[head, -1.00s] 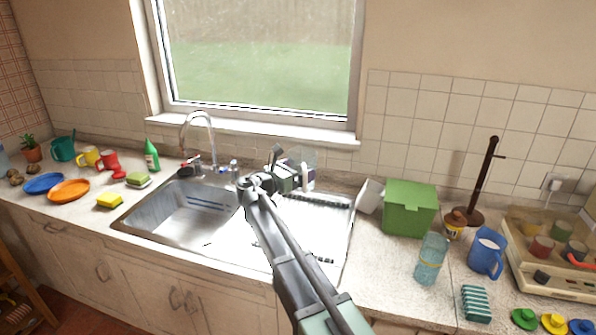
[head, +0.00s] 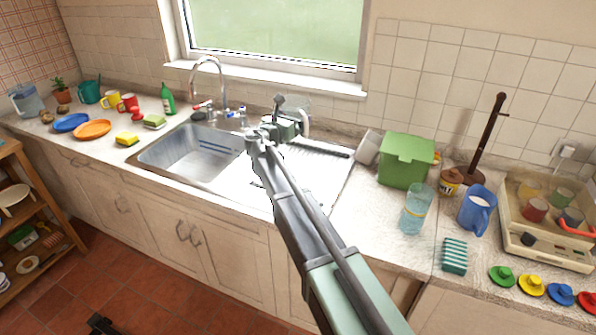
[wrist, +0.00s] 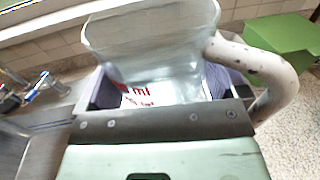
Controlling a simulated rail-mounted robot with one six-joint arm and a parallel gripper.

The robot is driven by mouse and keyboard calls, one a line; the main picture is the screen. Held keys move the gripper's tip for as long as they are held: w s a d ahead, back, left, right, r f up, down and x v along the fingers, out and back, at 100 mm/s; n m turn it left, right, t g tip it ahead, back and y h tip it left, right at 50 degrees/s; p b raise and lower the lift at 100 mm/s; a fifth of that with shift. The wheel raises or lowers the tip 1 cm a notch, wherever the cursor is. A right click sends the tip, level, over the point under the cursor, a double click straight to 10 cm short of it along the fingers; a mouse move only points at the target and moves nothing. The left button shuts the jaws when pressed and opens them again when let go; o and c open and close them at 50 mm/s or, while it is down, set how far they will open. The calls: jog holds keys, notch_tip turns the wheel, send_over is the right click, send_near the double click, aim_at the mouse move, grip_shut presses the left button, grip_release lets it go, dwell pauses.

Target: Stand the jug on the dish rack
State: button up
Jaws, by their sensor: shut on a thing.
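My gripper (head: 286,124) is shut on a clear glass jug with red "ml" markings and a pale speckled handle. The jug (wrist: 150,55) fills the upper middle of the wrist view, between the two jaws (wrist: 155,98), its handle to the right. In the head view my gripper mostly hides the jug; its handle (head: 306,122) shows to the right. The gripper and jug appear over the back of the ribbed drainer to the right of the sink. I take this drainer for the dish rack (head: 322,172); my arm covers part of it. I cannot tell whether the jug touches it.
The sink (head: 185,152) and tap (head: 210,75) are left of the drainer. A pale canister (head: 367,147) and a green box (head: 407,160) stand to its right. Further right are a clear tumbler (head: 416,208) and a blue jug (head: 478,210). The window wall is close behind.

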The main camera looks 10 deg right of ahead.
notch_tip(320, 180, down, 18)
jog(key=b, duration=1.5)
jog(key=shift+r, duration=0.5)
jog(key=shift+f, duration=0.25)
jog(key=o, duration=0.7)
jog(key=shift+r, duration=0.3)
jog(key=v, duration=1.2)
